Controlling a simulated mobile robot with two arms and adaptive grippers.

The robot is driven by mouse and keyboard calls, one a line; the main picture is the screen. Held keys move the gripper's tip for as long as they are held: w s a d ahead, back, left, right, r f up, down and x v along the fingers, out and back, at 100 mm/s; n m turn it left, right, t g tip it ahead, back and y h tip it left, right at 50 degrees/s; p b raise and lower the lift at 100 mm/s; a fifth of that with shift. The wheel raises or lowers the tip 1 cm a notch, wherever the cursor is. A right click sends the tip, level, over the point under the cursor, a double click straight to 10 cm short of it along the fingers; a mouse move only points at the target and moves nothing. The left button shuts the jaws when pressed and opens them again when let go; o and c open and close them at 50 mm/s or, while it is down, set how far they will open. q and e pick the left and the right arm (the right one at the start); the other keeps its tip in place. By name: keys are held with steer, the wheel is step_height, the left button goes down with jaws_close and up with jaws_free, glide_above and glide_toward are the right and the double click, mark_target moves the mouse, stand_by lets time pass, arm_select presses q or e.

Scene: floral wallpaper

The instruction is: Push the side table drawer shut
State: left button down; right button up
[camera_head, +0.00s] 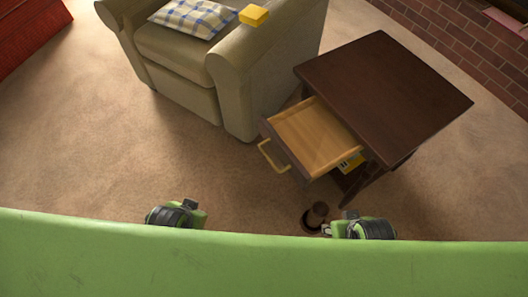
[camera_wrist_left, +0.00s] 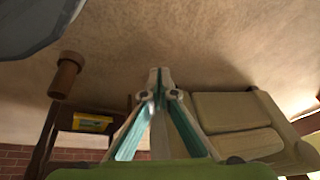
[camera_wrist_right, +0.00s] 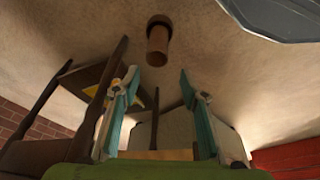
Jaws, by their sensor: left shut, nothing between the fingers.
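The dark brown side table (camera_head: 385,85) stands at the right in the head view. Its light wooden drawer (camera_head: 308,135) is pulled out toward the lower left and looks empty. The drawer's yellow handle (camera_head: 268,155) faces the armchair side. My left gripper (camera_wrist_left: 158,74) is shut and empty, with the table's legs and lower part beyond it at the left of its wrist view. My right gripper (camera_wrist_right: 157,80) is open and empty, with table legs at the left of its view.
A beige armchair (camera_head: 183,58) with a checked cushion (camera_head: 194,17) and a yellow block (camera_head: 253,15) stands left of the table. A brown cylindrical object (camera_head: 317,213) is on the carpet near the table. A yellow item (camera_head: 350,162) sits beneath the drawer. Carpet is clear at left.

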arm_select(q)
steer(key=w+a+r+m+t+b, duration=0.1)
steer(key=w+r+m+t+b, duration=0.1)
steer(key=w+r+m+t, duration=0.5)
steer(key=w+a+r+m+t+b, duration=0.2)
steer(key=w+r+m+t, duration=0.15)
steer(key=w+m, duration=0.6)
steer(key=m+g+h, duration=0.4)
steer(key=m+h, duration=1.1)
steer(key=m, duration=1.2)
glide_toward(273, 137)
steer(key=b+x, duration=0.1)
steer(key=x, duration=0.4)
steer(key=shift+w+d, duration=0.25)
steer(key=shift+d, duration=0.05)
steer(key=shift+w+d, duration=0.4)
steer(key=shift+d, duration=0.15)
arm_select(e)
steer(key=w+a+r+t+y, duration=0.1)
steer(key=w+r+t, duration=0.3)
steer(key=r, duration=0.4)
steer(key=w+a+r+t+y, duration=0.1)
steer(key=w+a+r+t, duration=0.2)
steer(key=w+r, duration=0.3)
steer(key=w+a+r+t+y, duration=0.1)
steer(key=w+r+t, duration=0.5)
steer(key=r, duration=0.6)
steer(key=shift+a+r+n, duration=0.25)
steer(key=shift+a+n, duration=0.05)
steer(key=shift+a, duration=0.4)
